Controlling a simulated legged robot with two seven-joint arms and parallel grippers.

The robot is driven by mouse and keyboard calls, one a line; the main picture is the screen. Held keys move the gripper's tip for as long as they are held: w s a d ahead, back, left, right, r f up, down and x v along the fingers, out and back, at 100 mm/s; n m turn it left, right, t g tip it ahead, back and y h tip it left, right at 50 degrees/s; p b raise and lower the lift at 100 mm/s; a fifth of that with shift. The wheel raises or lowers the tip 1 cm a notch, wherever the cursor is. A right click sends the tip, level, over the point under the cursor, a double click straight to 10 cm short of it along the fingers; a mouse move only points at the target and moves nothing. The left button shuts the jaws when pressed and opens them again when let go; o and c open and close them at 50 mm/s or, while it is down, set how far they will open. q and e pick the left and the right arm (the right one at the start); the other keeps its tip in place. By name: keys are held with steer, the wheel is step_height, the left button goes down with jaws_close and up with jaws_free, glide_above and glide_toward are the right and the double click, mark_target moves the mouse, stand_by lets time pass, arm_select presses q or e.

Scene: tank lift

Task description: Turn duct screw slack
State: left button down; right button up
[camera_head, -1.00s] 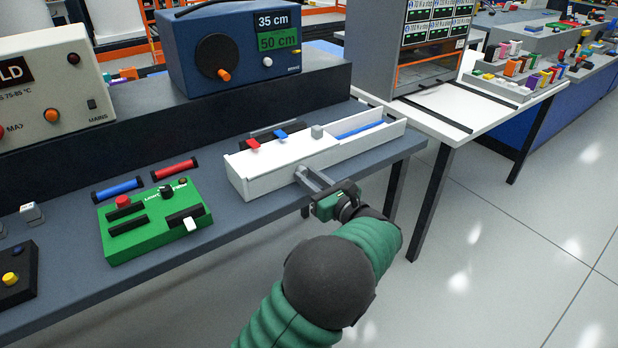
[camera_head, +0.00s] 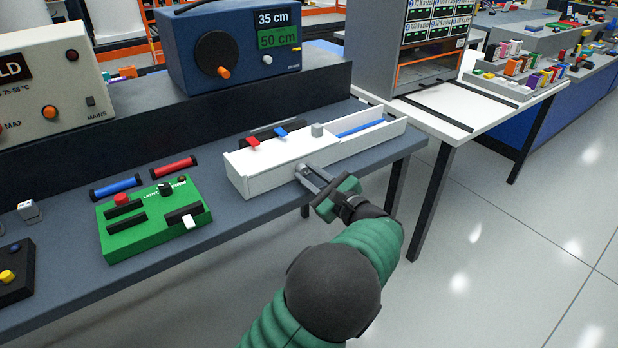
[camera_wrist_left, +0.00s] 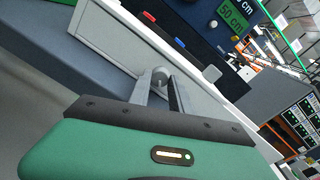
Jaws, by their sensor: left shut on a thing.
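The white duct (camera_head: 262,173) is a long box on the bench, with a blue strip (camera_head: 360,128) in its open right part and a red and a blue lever at its back edge. A small grey round screw (camera_wrist_left: 160,74) sticks out of the duct's front wall. My left gripper (camera_head: 303,173) has its two fingertips around this screw, one on each side. The gripper is shut on it and is rolled at an angle. The fingers hide part of the screw. My right gripper is in neither view.
A green control box (camera_head: 150,225) stands left of the duct. A blue unit (camera_head: 235,50) reading 35 cm and 50 cm stands behind on a dark ledge. A white table (camera_head: 460,108) is to the right. The floor in front is clear.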

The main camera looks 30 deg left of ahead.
arm_select(q)
steer(key=n+b, duration=0.1)
steer(key=n, duration=0.1)
steer(key=n+b, duration=0.1)
steer(key=shift+d+f+n, duration=0.1)
steer(key=shift+f+n, duration=0.2)
steer(key=shift+n, duration=0.1)
steer(key=n+b, duration=0.2)
steer(key=shift+n+h, duration=0.3)
steer(key=n+b, duration=0.3)
steer(key=b, duration=0.1)
steer(key=n+b, duration=0.2)
steer(key=b, duration=0.2)
steer(key=n+b, duration=0.3)
steer(key=shift+s+f+n+t+b, duration=0.1)
steer(key=shift+f+n+t+b, duration=0.2)
steer(key=shift+t+b, duration=0.1)
steer(key=n+b, duration=1)
steer(key=b, duration=0.5)
steer(key=shift+r+t+b, duration=0.2)
steer(key=shift+t+b, duration=0.2)
steer(key=shift+r+n+b, duration=0.25)
steer(key=shift+n+b, duration=1)
steer(key=shift+n, duration=0.15)
steer(key=shift+r, duration=0.1)
steer(key=c, duration=1.2)
jaws_free()
steer(key=shift+r, duration=0.1)
